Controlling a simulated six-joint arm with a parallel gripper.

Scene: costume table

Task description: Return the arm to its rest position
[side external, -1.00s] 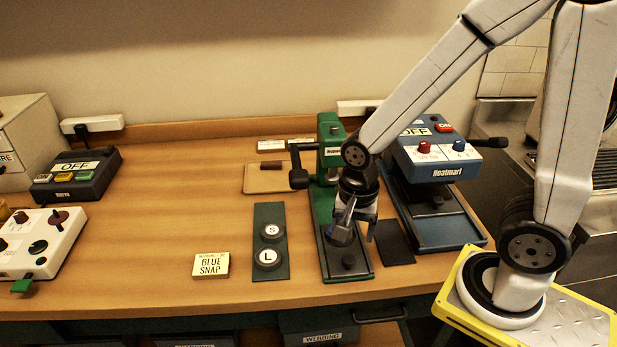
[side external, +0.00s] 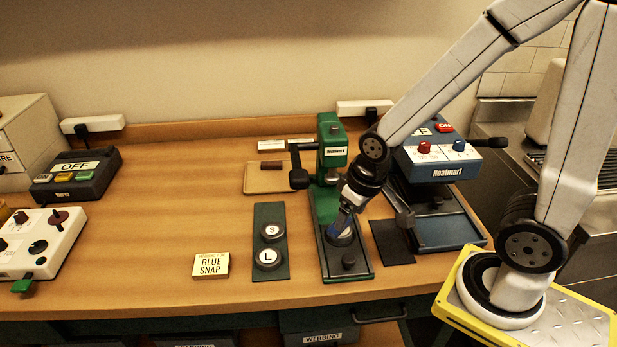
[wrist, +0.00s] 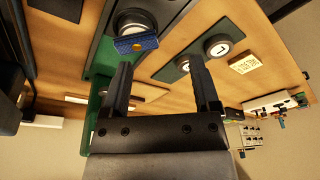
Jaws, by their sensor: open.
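My gripper (side external: 373,219) hangs low from the wrist over the green press (side external: 331,152), angled, with its two fingers apart. In the wrist view my gripper (wrist: 162,75) is open with nothing between the fingers. A small blue piece with a brassy dot (wrist: 137,43) lies on a round pad of the press, beyond the fingertips and apart from them. In the side external view that pad is partly covered by a finger. My arm is bent, reaching left from its base on the yellow-edged plate.
A blue press (side external: 447,160) stands close on the right, behind my forearm. A dark plate with S and L buttons (side external: 271,272) and a BLUE SNAP card (side external: 211,265) lie left. A control box (side external: 75,175) and a white panel (side external: 40,240) are far left. The table's middle left is clear.

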